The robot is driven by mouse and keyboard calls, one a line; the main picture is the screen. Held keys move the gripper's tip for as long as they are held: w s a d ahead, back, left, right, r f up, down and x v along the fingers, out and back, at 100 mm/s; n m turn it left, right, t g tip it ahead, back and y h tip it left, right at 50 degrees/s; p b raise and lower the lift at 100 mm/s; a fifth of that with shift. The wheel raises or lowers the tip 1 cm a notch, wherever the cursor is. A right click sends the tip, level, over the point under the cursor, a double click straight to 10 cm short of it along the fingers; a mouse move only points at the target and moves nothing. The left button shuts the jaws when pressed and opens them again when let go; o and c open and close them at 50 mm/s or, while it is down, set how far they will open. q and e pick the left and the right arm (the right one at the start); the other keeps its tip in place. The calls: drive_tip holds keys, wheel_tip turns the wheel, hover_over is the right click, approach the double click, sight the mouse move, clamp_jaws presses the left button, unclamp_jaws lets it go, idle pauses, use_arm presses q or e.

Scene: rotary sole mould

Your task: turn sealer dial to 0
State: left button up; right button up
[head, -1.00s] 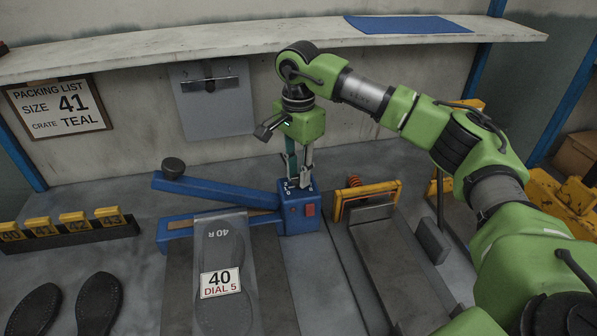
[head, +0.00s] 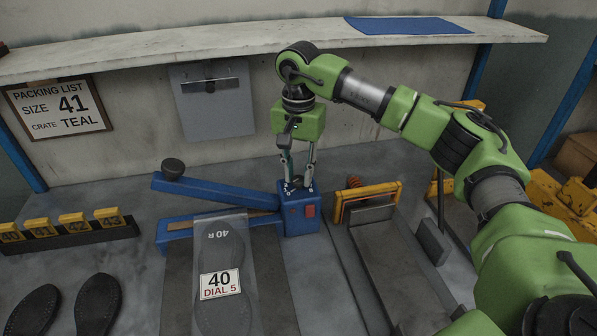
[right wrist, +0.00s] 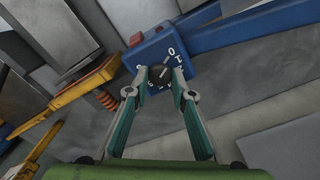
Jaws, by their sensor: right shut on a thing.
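The blue sealer (head: 297,225) stands at the back of the bench with its long blue arm (head: 215,191) raised to the left and a red switch on its front. Its dark dial (right wrist: 160,74) sits on the box top, ringed by white marks, in the right wrist view. My right gripper (head: 299,186) points straight down and is shut on the dial, one fingertip on each side; it fills the lower right wrist view (right wrist: 160,80). The fingers partly cover the marks, and I cannot read the setting surely. My left gripper is not in view.
A clear bag with a sole and a "40 DIAL 5" label (head: 220,284) lies before the sealer. A yellow-framed mould (head: 368,196) stands close on its right. A shelf (head: 250,43) spans the back above. A packing list (head: 59,106) says size 41, teal.

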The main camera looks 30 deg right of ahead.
sight(299, 179)
drive_tip(key=shift+r, duration=0.1)
drive_tip(key=o, duration=1.1)
wheel_tip(299, 179, up, 12)
idle(0.4)
